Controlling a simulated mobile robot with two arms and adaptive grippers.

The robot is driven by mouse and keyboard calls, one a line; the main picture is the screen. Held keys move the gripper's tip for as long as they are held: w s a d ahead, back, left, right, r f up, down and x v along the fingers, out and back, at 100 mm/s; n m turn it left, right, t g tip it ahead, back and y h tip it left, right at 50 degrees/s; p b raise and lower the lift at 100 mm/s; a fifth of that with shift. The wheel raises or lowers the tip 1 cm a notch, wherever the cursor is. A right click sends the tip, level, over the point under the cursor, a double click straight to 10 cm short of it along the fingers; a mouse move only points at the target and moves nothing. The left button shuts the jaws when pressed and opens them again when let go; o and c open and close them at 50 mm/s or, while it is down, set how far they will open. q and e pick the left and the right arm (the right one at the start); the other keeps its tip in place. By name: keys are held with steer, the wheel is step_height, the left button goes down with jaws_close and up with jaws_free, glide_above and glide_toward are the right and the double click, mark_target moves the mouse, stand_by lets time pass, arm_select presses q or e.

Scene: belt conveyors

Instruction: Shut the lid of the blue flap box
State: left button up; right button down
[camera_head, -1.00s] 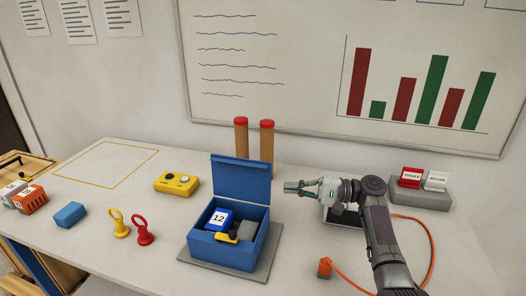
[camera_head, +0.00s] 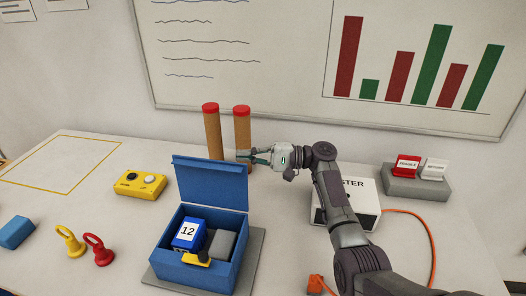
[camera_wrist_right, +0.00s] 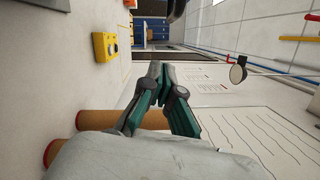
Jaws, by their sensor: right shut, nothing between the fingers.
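The blue flap box (camera_head: 188,275) stands on a grey mat in the head view, its front open upward. Its lid (camera_head: 210,184) stands up at the back, well off the opening. Inside lie a blue block labelled 12 (camera_head: 189,233), a grey block (camera_head: 222,243) and a yellow and black piece (camera_head: 197,258). My right gripper (camera_head: 243,156) is shut and empty, its fingertips near the lid's upper right corner; whether they touch it I cannot tell. Its teal fingers (camera_wrist_right: 157,75) show in the wrist view. My left gripper is not in view.
Two brown posts with red tops (camera_head: 212,130) (camera_head: 242,138) stand behind the lid, close to my right gripper. A yellow button box (camera_head: 140,184), a white box (camera_head: 362,200) and an orange cable (camera_head: 432,245) lie around.

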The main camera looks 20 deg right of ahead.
mark_target(214, 179)
arm_select(q)
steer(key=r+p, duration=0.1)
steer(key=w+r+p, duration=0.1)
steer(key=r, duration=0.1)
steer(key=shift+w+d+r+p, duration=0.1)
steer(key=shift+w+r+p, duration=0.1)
steer(key=shift+p, duration=0.15)
arm_select(e)
steer(key=a, duration=0.1)
steer(key=s+a, duration=0.1)
steer(key=s+a+r, duration=0.1)
steer(key=a, duration=0.1)
steer(key=shift+s, duration=0.1)
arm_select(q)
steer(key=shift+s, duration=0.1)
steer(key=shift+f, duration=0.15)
arm_select(e)
steer(key=shift+a, duration=0.1)
